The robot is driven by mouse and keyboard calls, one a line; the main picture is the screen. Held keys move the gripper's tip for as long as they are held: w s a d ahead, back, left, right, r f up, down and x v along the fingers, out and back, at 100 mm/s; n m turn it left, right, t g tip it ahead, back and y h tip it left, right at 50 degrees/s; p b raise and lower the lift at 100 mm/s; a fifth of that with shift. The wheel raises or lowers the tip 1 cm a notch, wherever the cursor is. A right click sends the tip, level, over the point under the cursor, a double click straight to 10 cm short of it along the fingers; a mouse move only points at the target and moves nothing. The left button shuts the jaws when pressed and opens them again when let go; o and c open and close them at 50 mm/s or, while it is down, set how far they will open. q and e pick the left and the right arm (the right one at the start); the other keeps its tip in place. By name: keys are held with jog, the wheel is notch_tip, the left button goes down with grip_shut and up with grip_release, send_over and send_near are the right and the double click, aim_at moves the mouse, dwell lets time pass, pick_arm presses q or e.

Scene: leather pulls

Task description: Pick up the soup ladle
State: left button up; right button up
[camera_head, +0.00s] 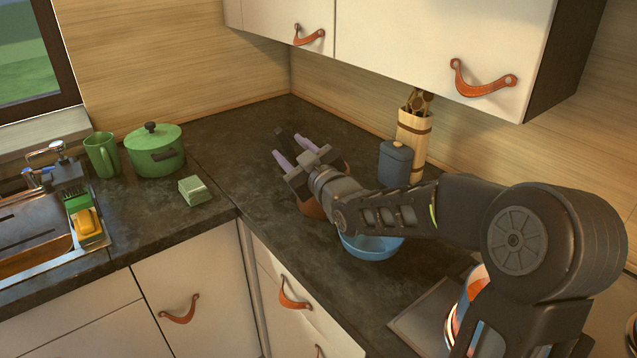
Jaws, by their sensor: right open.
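My right gripper (288,146) reaches in from the right over the dark counter, its two pale purple fingers apart and pointing to the back left. A dark narrow shape shows by its fingertips; I cannot tell whether it is part of the gripper or a handle. I cannot make out a soup ladle for certain. A reddish-brown vessel (311,208) stands beneath the gripper and is mostly hidden by it. Brown utensil heads (420,98) stick up from a tan holder (413,140) at the back wall; their kinds are unclear. My left gripper is out of view.
A blue bowl (371,249) lies partly under my right arm. A dark blue canister (395,164) stands by the holder. A green pot (155,152), green mug (102,155) and green block (194,190) are left. White cupboards (430,50) hang above. The back corner counter is clear.

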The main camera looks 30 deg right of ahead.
jog(key=shift+w, duration=0.15)
jog(key=w+p, duration=0.2)
jog(key=w, duration=0.3)
jog(key=shift+f, duration=0.15)
dwell(0.6)
grip_shut()
dwell(0.5)
